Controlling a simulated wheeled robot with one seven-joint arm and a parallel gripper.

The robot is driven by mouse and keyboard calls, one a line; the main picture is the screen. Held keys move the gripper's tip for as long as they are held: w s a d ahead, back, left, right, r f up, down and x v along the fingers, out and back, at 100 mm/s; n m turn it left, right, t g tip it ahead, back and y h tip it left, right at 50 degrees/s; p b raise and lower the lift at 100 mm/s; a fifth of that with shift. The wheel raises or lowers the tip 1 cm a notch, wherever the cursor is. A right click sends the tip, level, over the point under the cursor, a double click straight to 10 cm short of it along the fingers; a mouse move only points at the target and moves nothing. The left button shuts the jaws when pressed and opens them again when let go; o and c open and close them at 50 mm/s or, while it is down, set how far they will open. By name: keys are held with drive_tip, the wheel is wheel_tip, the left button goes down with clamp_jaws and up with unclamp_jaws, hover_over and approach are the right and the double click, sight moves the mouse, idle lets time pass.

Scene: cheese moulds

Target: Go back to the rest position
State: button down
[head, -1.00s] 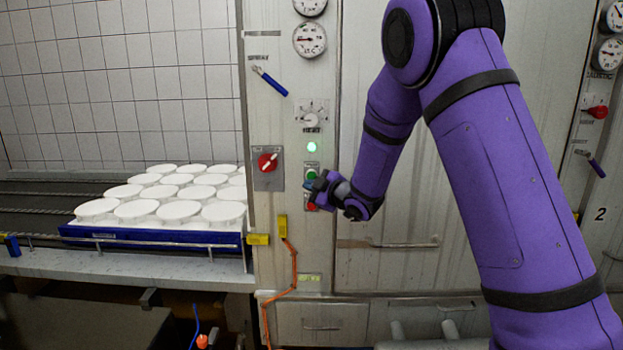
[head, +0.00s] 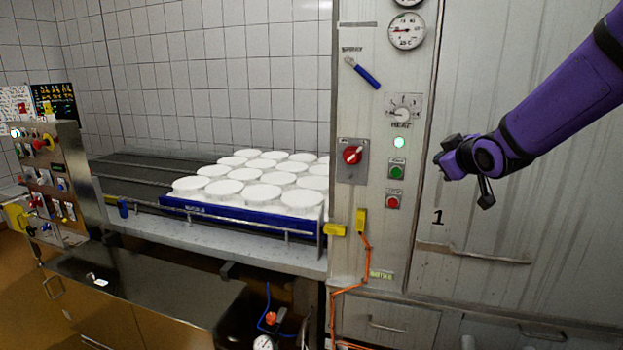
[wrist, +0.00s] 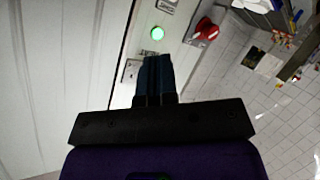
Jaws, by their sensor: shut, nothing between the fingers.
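My gripper (head: 447,165) is at the right of the head view, in front of the large metal door, to the right of the panel's buttons and apart from them. In the wrist view its dark fingers (wrist: 154,78) are together with nothing between them. The green button (head: 396,172) and the red button (head: 393,202) are uncovered on the panel. The green lamp (head: 399,142) above them is lit, and it also shows in the wrist view (wrist: 157,33).
The red rotary switch (head: 352,155) is left of the buttons. A blue tray (head: 240,214) of white moulds sits on the conveyor at left. A control cabinet (head: 62,180) stands at the far left. The metal door (head: 520,215) has a horizontal handle (head: 473,254). An orange cable (head: 366,262) hangs below the panel.

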drive_tip(key=s+m+g+h, duration=0.1)
drive_tip(key=s+m+g, duration=0.6)
drive_tip(key=s, duration=2.9)
drive_tip(key=shift+r+m+g, duration=0.3)
drive_tip(key=shift+m+g, duration=0.1)
drive_tip(key=shift+g, duration=0.4)
